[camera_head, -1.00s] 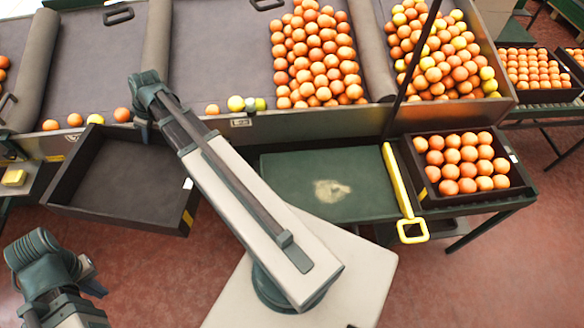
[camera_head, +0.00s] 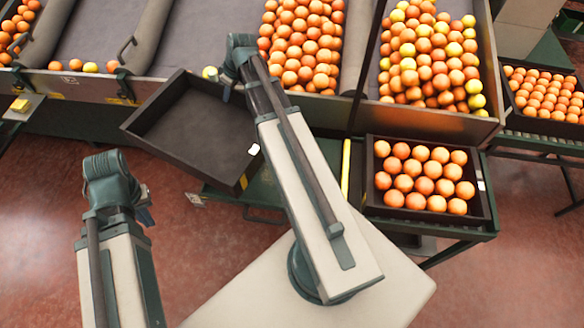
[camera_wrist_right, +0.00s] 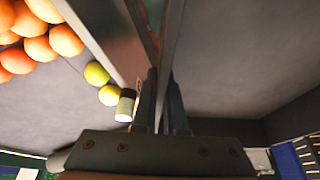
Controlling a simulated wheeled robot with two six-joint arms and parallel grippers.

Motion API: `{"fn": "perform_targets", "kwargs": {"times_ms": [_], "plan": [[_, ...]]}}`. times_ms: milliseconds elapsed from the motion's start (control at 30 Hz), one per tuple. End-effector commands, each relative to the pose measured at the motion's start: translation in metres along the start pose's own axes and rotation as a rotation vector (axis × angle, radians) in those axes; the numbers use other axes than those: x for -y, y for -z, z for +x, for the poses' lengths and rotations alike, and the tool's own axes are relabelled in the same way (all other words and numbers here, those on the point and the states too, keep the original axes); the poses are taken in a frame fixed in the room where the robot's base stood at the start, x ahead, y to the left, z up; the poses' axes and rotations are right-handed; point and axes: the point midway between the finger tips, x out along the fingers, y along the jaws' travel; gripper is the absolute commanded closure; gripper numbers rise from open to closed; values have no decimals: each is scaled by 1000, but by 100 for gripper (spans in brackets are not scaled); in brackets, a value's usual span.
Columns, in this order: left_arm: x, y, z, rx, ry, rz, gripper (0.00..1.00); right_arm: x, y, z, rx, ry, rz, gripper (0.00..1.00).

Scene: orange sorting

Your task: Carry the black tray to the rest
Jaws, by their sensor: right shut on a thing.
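The black tray (camera_head: 195,125) is empty, with a white tag and a yellow patch near its right corner. My right gripper (camera_head: 228,85) is shut on its far wall, which shows between the fingers (camera_wrist_right: 161,85) in the right wrist view. The tray is held turned at an angle in the head view, its right corner overlapping the green rest (camera_head: 265,190). My right arm hides much of the rest. My left gripper (camera_head: 147,205) is apart from the tray, in front and to its left; its jaw opening is unclear.
A black crate of oranges (camera_head: 370,205) stands right of the rest, with a yellow bar (camera_head: 346,170) between. The sorting bench with heaped oranges (camera_head: 300,50) runs behind. Red floor (camera_head: 50,230) lies open at left.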

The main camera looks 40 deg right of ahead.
Motion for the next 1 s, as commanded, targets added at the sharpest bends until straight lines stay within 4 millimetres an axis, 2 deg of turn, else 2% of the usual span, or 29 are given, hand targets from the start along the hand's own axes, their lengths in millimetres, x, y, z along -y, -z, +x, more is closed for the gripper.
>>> {"fn": "perform_targets", "kwargs": {"times_ms": [167,400,500,700,900,1000], "plan": [[-3,2,36,0,0,0,100,8,-20,31,4,22,-49,100],[-10,6,100,0,0,0,100,26,-58,85,6,78,-183,100],[-11,7,119,0,0,1,100,32,-70,101,4,100,-231,100],[-13,8,139,0,0,1,100,39,-83,117,1,125,-293,100],[-13,8,141,0,0,1,100,41,-85,118,0,132,-308,100],[-13,8,141,0,0,1,100,35,-88,117,0,131,-307,100]]}}
